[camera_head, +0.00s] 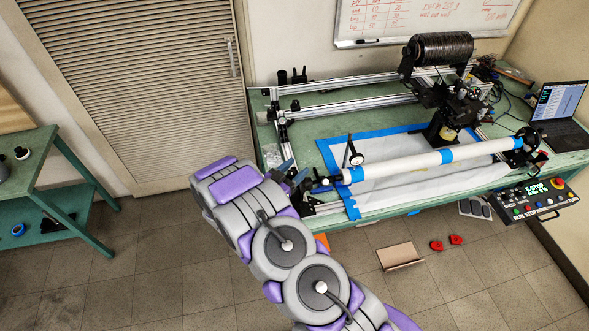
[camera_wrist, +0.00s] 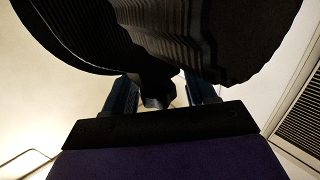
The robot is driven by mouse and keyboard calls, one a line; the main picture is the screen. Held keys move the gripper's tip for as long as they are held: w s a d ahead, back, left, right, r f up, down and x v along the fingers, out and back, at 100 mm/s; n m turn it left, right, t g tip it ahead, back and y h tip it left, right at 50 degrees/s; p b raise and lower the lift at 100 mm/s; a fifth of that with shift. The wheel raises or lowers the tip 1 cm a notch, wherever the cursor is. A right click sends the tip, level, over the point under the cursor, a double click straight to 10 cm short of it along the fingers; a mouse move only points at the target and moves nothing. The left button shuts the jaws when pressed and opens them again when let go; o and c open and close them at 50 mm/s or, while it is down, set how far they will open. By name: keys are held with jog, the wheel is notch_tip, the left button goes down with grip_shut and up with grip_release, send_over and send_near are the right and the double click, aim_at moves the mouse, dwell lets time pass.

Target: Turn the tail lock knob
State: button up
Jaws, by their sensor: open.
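The white tube (camera_head: 440,158) with blue tape bands lies across the winding machine on the green bench. Its left end meets the dark tailstock (camera_head: 320,185). My gripper (camera_head: 293,174) is at the left of this tailstock, fingers toward it. In the wrist view my gripper (camera_wrist: 160,92) is open, with one dark blue finger on each side of a small black knob-like part (camera_wrist: 157,86). I cannot tell whether the fingers touch it. A large, dark ribbed round part (camera_wrist: 190,35) fills the upper wrist view. The lock knob cannot be made out clearly in the head view.
The green bench (camera_head: 278,160) carries metal rails, a black fibre spool (camera_head: 440,47) and a laptop (camera_head: 560,108). A control box (camera_head: 535,200) hangs at its front right. A green side table (camera_head: 50,165) stands at left. A cardboard piece (camera_head: 399,256) lies on the floor.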

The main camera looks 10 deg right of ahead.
jog(key=shift+w+a+r, duration=0.1)
grip_shut()
dwell(0.4)
